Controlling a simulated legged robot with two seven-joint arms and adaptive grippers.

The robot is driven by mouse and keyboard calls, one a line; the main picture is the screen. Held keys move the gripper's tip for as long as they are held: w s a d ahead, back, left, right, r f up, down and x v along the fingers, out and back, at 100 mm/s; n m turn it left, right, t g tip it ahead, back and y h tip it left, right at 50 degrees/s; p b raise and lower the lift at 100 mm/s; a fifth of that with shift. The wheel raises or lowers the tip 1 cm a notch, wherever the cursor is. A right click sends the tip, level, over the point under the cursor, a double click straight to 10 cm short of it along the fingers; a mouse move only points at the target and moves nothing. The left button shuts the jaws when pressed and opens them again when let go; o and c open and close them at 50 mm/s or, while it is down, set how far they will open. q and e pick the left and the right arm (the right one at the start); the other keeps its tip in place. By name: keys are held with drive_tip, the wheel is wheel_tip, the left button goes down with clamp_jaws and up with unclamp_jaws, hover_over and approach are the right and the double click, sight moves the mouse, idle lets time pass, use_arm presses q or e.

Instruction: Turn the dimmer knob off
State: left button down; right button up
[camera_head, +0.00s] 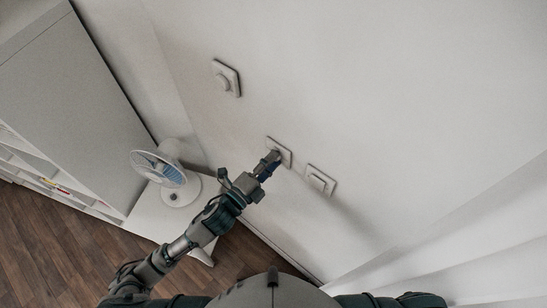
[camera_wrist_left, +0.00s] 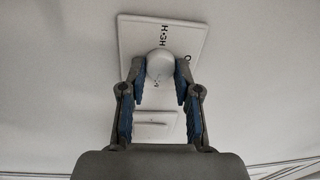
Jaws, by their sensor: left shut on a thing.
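The dimmer is a white wall plate (camera_head: 286,147) in the middle of the wall in the head view. In the left wrist view the plate (camera_wrist_left: 192,38) carries a round white knob (camera_wrist_left: 160,66) and dark lettering that reads "HIGH". My left gripper (camera_head: 271,162) reaches the plate from below left. In the left wrist view its blue-padded fingers (camera_wrist_left: 160,82) stand on both sides of the knob and are shut on it. The fingers hide the knob in the head view. My right gripper is not in view.
A white fan (camera_head: 163,170) stands on a small white table (camera_head: 152,218) beside a cabinet (camera_head: 80,105). Pale curtains (camera_head: 480,235) hang at lower right.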

use_arm(q)
drive_tip(key=n+y+p, duration=0.1)
drive_tip(key=n+p, duration=0.1)
drive_tip(key=n, duration=0.8)
drive_tip(key=n+y+p, duration=0.1)
drive_tip(key=n+p, duration=0.2)
drive_tip(key=n, duration=0.8)
drive_tip(key=shift+s+a+f+p, duration=0.1)
drive_tip(key=shift+a+f+p, duration=0.05)
drive_tip(key=shift+p, duration=0.15)
drive_tip(key=c, duration=0.9)
unclamp_jaws()
drive_tip(key=shift+o, duration=0.4)
drive_tip(key=shift+r, duration=0.2)
